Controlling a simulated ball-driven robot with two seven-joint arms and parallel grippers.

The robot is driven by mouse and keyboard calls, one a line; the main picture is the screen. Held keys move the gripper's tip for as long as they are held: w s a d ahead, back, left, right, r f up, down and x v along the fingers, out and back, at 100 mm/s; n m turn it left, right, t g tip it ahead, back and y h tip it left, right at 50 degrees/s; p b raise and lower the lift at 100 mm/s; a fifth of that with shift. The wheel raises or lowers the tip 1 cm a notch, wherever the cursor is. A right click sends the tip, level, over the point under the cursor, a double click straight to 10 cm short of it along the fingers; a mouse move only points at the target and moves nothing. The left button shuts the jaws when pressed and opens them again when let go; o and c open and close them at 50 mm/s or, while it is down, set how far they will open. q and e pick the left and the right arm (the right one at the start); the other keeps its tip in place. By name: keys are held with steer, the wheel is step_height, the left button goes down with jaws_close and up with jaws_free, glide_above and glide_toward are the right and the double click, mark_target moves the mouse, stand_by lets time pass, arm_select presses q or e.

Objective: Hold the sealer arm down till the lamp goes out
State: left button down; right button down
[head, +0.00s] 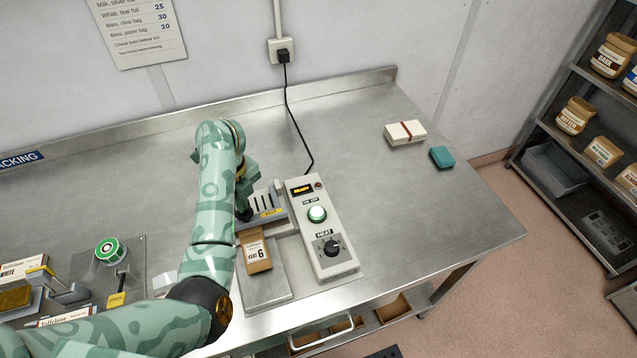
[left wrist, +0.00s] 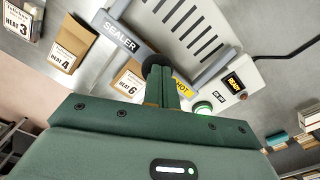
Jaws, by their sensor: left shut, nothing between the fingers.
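The heat sealer has a pale control box (head: 325,240) with a display reading READY (head: 302,189), a HEAT dial (head: 331,247) and a round green lamp (head: 317,213). The lamp looks bright green, also in the left wrist view (left wrist: 203,107). The sealer arm (left wrist: 121,36), grey and marked SEALER, ends at a black knob (left wrist: 157,66). My left gripper (head: 243,208) is shut and empty, its fingertips at the knob; I cannot tell if they press it. A brown HEAT 6 bag (head: 256,252) lies with its top end at the sealer. My right gripper is out of view.
A black cord runs from the sealer to a wall socket (head: 281,50). A green tape roll (head: 110,251) is at left. The bench (head: 370,190) right of the sealer is clear.

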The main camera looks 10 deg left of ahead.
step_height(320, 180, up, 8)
steer(key=p, duration=0.8)
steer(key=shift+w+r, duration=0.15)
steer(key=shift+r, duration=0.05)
stand_by(0.5)
